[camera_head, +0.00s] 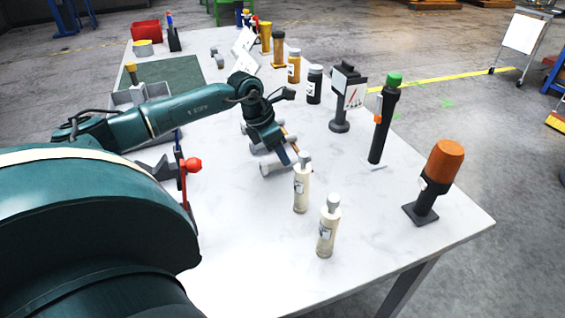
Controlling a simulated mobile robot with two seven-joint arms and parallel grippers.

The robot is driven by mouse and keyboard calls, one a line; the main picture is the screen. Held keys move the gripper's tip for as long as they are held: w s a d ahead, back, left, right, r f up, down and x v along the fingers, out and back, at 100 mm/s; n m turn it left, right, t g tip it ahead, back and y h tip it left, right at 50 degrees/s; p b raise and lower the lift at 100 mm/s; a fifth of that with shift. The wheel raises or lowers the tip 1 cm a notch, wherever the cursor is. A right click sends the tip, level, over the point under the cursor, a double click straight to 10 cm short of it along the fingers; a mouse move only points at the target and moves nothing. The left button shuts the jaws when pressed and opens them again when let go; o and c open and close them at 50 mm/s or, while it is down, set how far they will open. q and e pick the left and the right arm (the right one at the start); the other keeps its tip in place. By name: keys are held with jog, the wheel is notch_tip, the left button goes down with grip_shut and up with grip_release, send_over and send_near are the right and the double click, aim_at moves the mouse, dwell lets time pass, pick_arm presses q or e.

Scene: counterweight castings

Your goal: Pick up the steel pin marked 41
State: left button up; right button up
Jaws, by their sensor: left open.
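Several grey steel pins lie on the white table under and beside my left gripper. The nearest pin (269,168) shows best, just left of the fingertips; others behind it are partly hidden by the gripper and wrist. I cannot read any number on them, so I cannot tell which one is marked 41. My left gripper (290,149) points down and towards the right front, open, close above the pins. I cannot tell whether it touches one. My right gripper is not in view.
Two cream bottles (302,186) (326,228) stand just right and in front of the gripper. A red-knobbed fixture (193,165) stands left. A black gauge stand (341,110), a green-topped black post (383,120) and an orange lamp (440,170) line the right side. The front table is clear.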

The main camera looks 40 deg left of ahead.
pick_arm(q)
jog(key=x, duration=0.3)
jog(key=shift+w+d+f, duration=0.1)
jog(key=shift+f, duration=0.1)
jog(key=shift+c, duration=0.2)
grip_shut()
jog(key=shift+r, duration=0.15)
